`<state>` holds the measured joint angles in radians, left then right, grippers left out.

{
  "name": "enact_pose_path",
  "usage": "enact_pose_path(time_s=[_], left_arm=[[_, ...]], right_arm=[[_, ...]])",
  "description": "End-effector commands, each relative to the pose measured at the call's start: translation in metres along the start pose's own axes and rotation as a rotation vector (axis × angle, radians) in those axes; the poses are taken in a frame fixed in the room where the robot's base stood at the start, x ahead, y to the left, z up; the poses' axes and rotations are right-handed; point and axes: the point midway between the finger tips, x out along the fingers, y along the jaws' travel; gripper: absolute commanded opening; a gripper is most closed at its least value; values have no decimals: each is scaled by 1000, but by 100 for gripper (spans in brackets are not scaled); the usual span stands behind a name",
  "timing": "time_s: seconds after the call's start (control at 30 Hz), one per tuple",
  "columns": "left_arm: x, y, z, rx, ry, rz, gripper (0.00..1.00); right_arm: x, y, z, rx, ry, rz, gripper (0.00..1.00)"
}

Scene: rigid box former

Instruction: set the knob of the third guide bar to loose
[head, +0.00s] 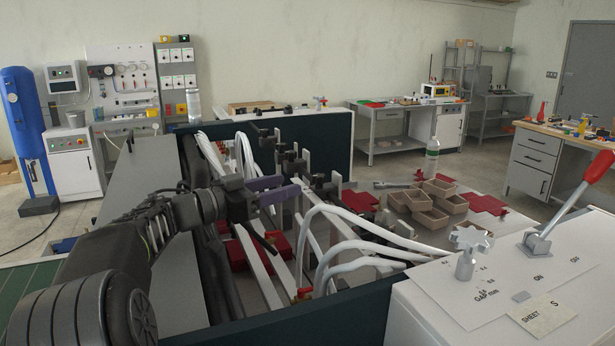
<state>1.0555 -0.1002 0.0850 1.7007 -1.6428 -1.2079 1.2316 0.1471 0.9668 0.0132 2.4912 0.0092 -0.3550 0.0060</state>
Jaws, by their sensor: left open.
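My left arm comes in from the lower left, and its gripper (277,188) is over the inside of the box former. Its two purple-grey fingers stand apart, with no object clearly seen between them. Guide bars (306,150) with black clamp knobs (291,166) stand in a row just behind and to the right of the fingers. I cannot tell which bar is the third, nor how its knob is set. The gripper and wrist hide part of the row. I cannot tell if a finger touches a knob. My right gripper is not in view.
White hoses (345,222) arch close to the right of the gripper. A white panel (440,285) with a star knob (468,252) and red-handled lever (565,205) stands at front right. Brown trays (430,215) and a bottle (432,158) stand beyond. The dark front wall (345,308) edges the machine.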

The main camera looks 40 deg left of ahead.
Motion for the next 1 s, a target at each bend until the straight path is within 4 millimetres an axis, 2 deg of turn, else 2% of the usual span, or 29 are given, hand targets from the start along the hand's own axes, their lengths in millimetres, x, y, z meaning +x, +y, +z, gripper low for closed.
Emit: enact_pose_path(time_s=[0.27,0.73,1.0], left_arm=[[8,0,-1,-1,0,2,50],[72,0,-1,-1,1,1,50],[78,0,0,0,1,0,50]], right_arm=[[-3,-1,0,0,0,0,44],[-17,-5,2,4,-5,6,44],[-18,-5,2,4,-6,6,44]])
